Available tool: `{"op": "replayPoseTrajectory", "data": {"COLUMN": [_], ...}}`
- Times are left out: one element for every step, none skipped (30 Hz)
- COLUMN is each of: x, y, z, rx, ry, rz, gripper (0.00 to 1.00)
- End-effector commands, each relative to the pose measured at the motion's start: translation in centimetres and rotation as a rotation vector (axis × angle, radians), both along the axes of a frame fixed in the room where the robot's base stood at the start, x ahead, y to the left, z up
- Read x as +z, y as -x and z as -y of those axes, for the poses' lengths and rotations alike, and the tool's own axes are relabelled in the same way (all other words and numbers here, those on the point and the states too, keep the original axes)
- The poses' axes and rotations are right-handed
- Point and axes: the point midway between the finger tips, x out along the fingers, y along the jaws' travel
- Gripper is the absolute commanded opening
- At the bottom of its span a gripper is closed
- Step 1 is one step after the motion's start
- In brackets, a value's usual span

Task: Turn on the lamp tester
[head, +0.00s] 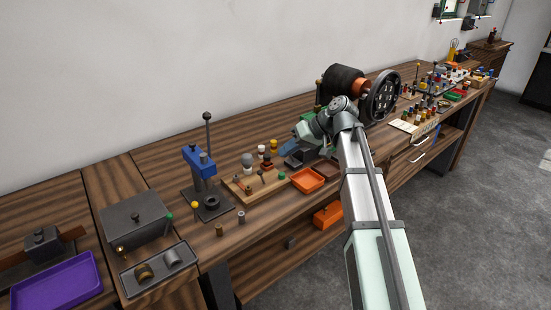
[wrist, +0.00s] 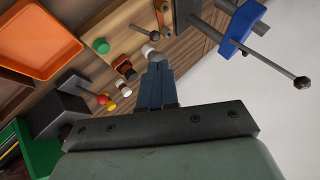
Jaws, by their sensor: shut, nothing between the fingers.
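A wooden board (head: 258,188), which appears to be the lamp tester, lies on the bench left of my gripper. It carries a grey bulb-shaped piece (head: 247,160), a green knob (head: 281,177) and small posts. In the wrist view the board (wrist: 117,18) shows the green knob (wrist: 101,46), a small metal lever (wrist: 143,30) and a red-and-black part (wrist: 125,68). My gripper (wrist: 155,66) is shut and empty. Its tips overlap a pale round piece (wrist: 150,51) in that view; I cannot tell whether they touch. In the head view my arm hides the fingertips.
A blue lever press (head: 199,163) with a tall ball-topped handle stands left of the board. An orange tray (head: 307,180) lies to its right. A large black wheel (head: 381,97) stands behind my arm. Small knobs and posts crowd the area.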

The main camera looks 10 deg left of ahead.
Motion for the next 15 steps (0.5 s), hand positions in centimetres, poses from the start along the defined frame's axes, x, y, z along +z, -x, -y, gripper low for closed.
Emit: {"op": "replayPoseTrajectory", "data": {"x": [0.8,1.1,1.5,1.9,2.2,2.6,2.8,3.0,3.2,3.4,3.5,3.7,3.8,3.9,3.9], "y": [0.0,0.0,0.0,0.0,0.0,0.1,0.1,0.1,0.1,0.1,0.1,0.1,0.2,0.2,0.2], "z": [0.8,1.2,1.7,2.0,2.3,2.7,3.0,3.3,3.6,3.7,3.9,4.0,4.1,4.2,4.3], "rx": [-0.001,-0.002,-0.002,-0.002,-0.002,-0.001,-0.002,-0.001,-0.001,-0.001,-0.001,-0.001,0.000,0.000,0.000], "ry": [-0.001,-0.001,0.000,0.000,0.000,0.000,0.000,0.000,0.000,0.000,0.000,0.000,0.001,0.001,0.000], "rz": [0.003,0.002,0.002,0.002,0.002,0.002,0.002,0.001,0.001,0.001,0.001,0.001,0.000,0.000,0.000], "gripper": [0.00,0.00,0.00,0.00,0.00,0.00,0.00,0.00,0.00,0.00,0.00,0.00,0.00,0.00,0.00]}}
